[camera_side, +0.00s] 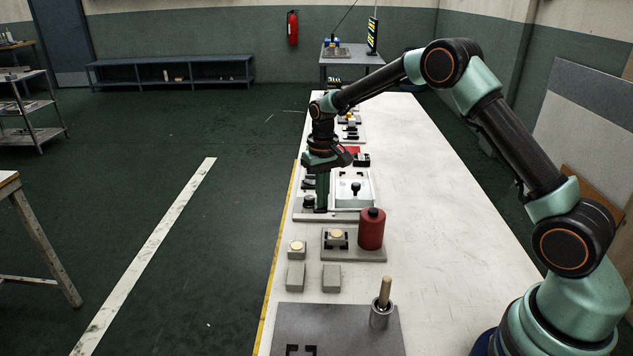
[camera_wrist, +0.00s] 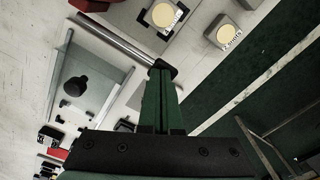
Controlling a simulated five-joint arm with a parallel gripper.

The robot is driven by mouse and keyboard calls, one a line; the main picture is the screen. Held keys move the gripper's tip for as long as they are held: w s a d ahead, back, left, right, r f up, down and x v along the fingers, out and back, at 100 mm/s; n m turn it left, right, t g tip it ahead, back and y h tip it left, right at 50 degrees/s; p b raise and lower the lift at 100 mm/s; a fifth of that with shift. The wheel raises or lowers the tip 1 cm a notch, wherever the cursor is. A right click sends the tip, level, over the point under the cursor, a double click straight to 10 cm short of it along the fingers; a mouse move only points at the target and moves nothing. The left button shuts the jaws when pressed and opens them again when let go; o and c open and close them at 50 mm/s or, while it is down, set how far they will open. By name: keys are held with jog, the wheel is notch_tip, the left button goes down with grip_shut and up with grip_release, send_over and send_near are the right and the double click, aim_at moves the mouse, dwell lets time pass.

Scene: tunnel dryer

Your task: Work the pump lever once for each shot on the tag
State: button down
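My gripper (camera_side: 322,208) points straight down at the left edge of the bench, beside a white tray-like unit (camera_side: 369,200) with a dark knob (camera_side: 356,187). In the wrist view its two green fingers (camera_wrist: 161,75) lie together with only a thin line between them. A grey metal bar (camera_wrist: 115,38) with a dark end (camera_wrist: 163,68), likely the pump lever, reaches the fingertips. I cannot tell whether the fingertips touch that end or only overlap it. The knob also shows in the wrist view (camera_wrist: 76,85).
A red bottle (camera_side: 371,232) with a black cap stands near a block with a pale disc (camera_side: 337,235). A metal cup (camera_side: 381,315) holds a wooden handle. The bench's right side is clear.

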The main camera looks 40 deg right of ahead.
jog(key=shift+f, duration=0.4)
jog(key=shift+r, duration=4)
